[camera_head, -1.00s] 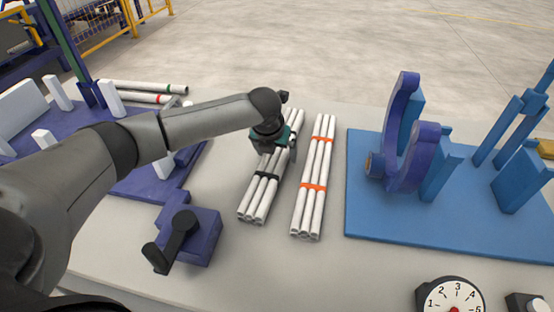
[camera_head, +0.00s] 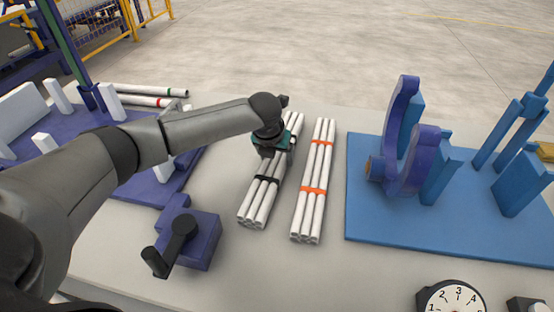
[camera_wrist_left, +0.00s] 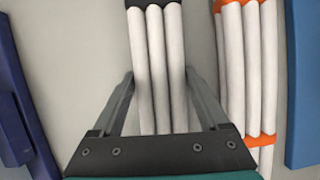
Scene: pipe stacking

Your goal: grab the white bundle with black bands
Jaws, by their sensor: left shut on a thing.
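The white bundle with black bands (camera_head: 262,195) is a set of white pipes lying lengthwise on the table, left of the orange-banded bundle. My left gripper (camera_head: 274,150) is over its middle, beyond the nearer black band, and is shut on it. In the left wrist view, the two fingers (camera_wrist_left: 160,82) sit along both sides of the white pipes (camera_wrist_left: 157,55), with a black band at the top edge. The far part of the bundle is partly hidden by the gripper. My right gripper is not in view.
A white bundle with orange bands (camera_head: 313,200) lies close to the right. A blue plate (camera_head: 400,225) with a purple ring-shaped stand (camera_head: 400,130) is farther right. A purple fixture (camera_head: 200,240) stands at the left. A dial (camera_head: 455,298) is at the front right.

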